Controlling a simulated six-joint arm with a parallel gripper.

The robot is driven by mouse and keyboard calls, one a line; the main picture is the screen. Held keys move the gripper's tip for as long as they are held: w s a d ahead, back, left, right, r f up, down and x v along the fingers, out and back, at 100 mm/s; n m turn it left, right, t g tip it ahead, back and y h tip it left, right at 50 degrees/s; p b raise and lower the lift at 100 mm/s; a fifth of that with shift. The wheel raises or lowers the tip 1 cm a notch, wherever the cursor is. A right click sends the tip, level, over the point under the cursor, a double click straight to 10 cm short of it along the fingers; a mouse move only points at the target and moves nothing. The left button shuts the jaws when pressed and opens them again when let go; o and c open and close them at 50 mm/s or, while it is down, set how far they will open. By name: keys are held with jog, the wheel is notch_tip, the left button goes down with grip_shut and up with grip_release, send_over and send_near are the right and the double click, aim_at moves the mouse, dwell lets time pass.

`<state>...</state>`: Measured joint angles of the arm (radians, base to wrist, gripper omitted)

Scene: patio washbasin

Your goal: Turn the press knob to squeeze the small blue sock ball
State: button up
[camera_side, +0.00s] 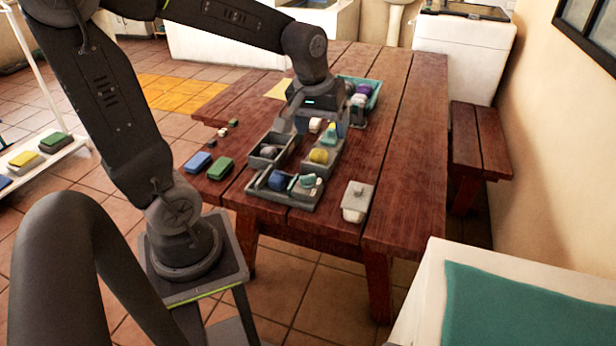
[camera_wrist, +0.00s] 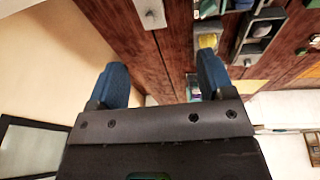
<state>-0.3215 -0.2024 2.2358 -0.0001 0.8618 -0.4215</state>
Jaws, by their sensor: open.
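My gripper (camera_wrist: 163,78) is open in the wrist view, its two blue-tipped fingers wide apart with nothing between them but table planks behind. In the side view my gripper (camera_side: 303,122) hangs over the trays in mid-table, its fingertips hard to make out. A small dark blue ball (camera_side: 279,180), which looks like the blue sock ball, sits in the front grey tray (camera_side: 262,191). A pale box with a small knob on top (camera_side: 357,196) stands right of that tray; I cannot tell whether it is the press. No other press knob is clearly visible.
A yellow ball (camera_side: 319,156) lies in a grey tray behind the front one. A teal tray (camera_side: 374,90) with purple items stands farther back, partly behind my wrist. Blue (camera_side: 197,162) and green (camera_side: 219,168) blocks lie at left. The table's right side (camera_side: 412,150) is clear.

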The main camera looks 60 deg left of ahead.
jog(key=w+a+f+n+g, duration=0.1)
jog(key=w+a+f+n, duration=0.3)
jog(key=a, duration=0.3)
jog(key=n+g, duration=0.2)
jog(key=n, duration=0.2)
send_near(308, 177)
jog(key=shift+h, duration=0.4)
jog(key=f, duration=1)
jog(key=shift+s+a, duration=0.1)
jog(key=shift+a, duration=0.25)
jog(key=shift+c, duration=0.2)
jog(key=c, duration=0.9)
